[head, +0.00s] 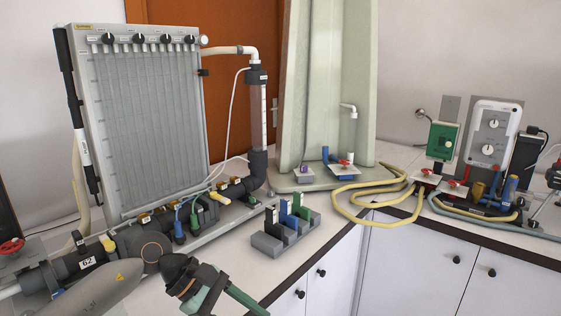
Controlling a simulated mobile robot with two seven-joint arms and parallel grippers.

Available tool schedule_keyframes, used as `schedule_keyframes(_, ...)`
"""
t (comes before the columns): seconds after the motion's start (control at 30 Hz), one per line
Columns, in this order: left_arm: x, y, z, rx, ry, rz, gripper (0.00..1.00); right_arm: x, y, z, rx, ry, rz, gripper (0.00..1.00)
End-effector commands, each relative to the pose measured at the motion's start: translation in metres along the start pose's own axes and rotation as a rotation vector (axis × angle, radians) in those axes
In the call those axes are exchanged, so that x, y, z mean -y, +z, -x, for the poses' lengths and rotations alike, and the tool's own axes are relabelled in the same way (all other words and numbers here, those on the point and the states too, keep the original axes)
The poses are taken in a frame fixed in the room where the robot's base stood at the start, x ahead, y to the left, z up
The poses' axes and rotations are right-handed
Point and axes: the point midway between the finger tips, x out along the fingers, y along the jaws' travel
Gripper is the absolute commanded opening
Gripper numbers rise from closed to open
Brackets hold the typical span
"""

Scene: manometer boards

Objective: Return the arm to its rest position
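My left arm comes in from the bottom left, in front of the manometer board (150,120). Its elbow is bent over the counter, beside the black pipe at the board's foot. My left gripper (222,295) is low in the picture at the counter's front edge, pointing down and to the right. Dark and green parts show at its end, partly cut off by the bottom edge. I cannot tell whether its fingers are apart or closed, and no held object can be made out. My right arm and gripper are not in view.
Coloured plugs (179,230) sit along the black pipe. A yellow hose (347,208) curls by the corner. Green and white instrument boxes (443,141) stand at the right.

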Motion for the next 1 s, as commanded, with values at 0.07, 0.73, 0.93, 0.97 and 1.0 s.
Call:
schedule_keyframes(0.07,0.008,0.028,-0.027,0.211,0.029,0.163,0.55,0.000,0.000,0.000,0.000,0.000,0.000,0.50)
schedule_keyframes(0.73,0.023,-0.051,-0.039,1.744,0.138,2.202,0.55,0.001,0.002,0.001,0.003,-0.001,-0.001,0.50)
schedule_keyframes(0.93,0.121,-0.149,-0.077,-1.593,-0.143,-2.155,0.55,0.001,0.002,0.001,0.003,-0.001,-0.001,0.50)
schedule_keyframes(0.97,0.139,-0.160,-0.084,-1.523,-0.144,-2.074,0.55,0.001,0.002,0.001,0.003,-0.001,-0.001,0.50)
schedule_keyframes(1.0,0.162,-0.171,-0.092,-1.442,-0.145,-1.974,0.55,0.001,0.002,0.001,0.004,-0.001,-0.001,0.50)
